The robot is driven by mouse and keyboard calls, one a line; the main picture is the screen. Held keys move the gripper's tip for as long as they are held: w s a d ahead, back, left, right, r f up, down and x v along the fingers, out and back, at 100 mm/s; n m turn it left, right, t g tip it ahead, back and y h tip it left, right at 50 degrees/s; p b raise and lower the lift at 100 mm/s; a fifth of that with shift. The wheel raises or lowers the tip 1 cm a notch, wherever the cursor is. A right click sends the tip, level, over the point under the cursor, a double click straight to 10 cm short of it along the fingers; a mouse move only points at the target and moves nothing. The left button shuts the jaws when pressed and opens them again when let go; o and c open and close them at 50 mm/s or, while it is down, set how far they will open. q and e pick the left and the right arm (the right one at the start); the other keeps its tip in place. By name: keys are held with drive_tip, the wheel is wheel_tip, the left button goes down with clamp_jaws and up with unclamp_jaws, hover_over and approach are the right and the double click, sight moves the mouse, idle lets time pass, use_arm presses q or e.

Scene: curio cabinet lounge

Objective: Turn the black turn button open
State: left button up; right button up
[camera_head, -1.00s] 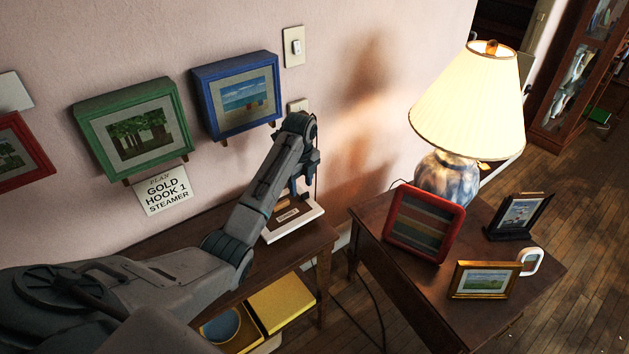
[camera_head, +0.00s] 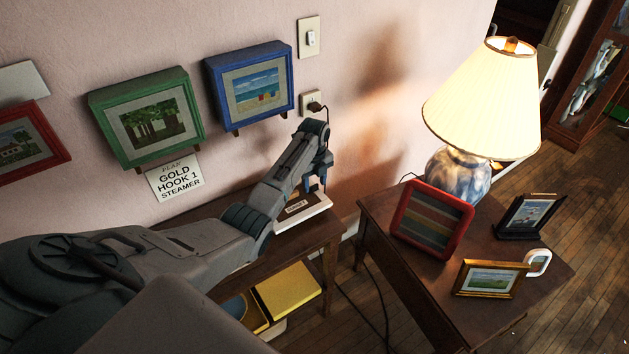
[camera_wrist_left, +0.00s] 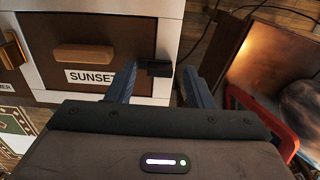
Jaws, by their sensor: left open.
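The black turn button (camera_wrist_left: 155,68) is a small dark bar lying roughly level in the left wrist view, at the right edge of a brown door (camera_wrist_left: 95,48) in a white frame. The door has a wooden pull (camera_wrist_left: 85,54) and a label (camera_wrist_left: 91,77) reading SUNSET. My left gripper (camera_wrist_left: 159,70) is open, one finger on each side of the button; I cannot tell whether either touches it. In the head view my left gripper (camera_head: 316,178) is above the white cabinet (camera_head: 302,213), and the button is hidden. My right gripper is not in view.
The cabinet stands on a wooden side table (camera_head: 335,236). A second table (camera_head: 380,222) to the right holds a lamp (camera_head: 455,175), a red frame (camera_head: 432,220) and smaller frames. Blue (camera_head: 250,92) and green (camera_head: 146,117) boxes hang above the arm. A socket (camera_head: 311,103) has a plug.

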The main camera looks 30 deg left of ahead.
use_arm(q)
drive_tip(key=shift+f, duration=0.2)
drive_tip(key=shift+c, duration=0.5)
drive_tip(key=c, duration=0.9)
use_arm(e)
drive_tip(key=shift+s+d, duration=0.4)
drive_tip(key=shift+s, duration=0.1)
